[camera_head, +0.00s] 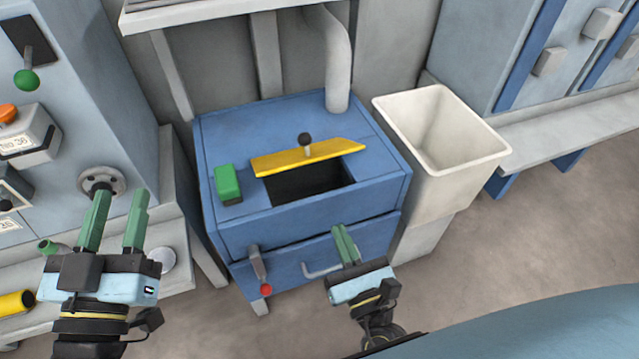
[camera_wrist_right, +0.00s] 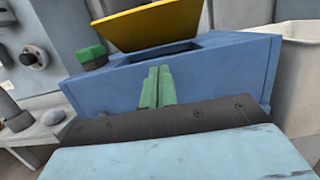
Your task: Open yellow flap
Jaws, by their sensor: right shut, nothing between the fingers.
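The yellow flap (camera_head: 308,157) sits on top of a blue box-shaped machine (camera_head: 250,125) and is tilted up. A dark opening (camera_head: 308,182) shows in front of it, and a black knob (camera_head: 305,140) stands on it. The flap also shows in the right wrist view (camera_wrist_right: 148,24), raised above the opening. My right gripper (camera_head: 342,236) is shut and empty in front of the machine's front face, below the opening and apart from the flap. Its green fingers are together in the right wrist view (camera_wrist_right: 158,84). My left gripper (camera_head: 119,205) is open and empty, left of the machine.
A green block (camera_head: 227,184) sits on the machine's top left. A red-tipped lever (camera_head: 259,270) and a pale handle (camera_head: 322,270) are on its front. A white bin (camera_head: 441,140) stands at its right. A grey panel with knobs (camera_head: 85,100) stands at the left.

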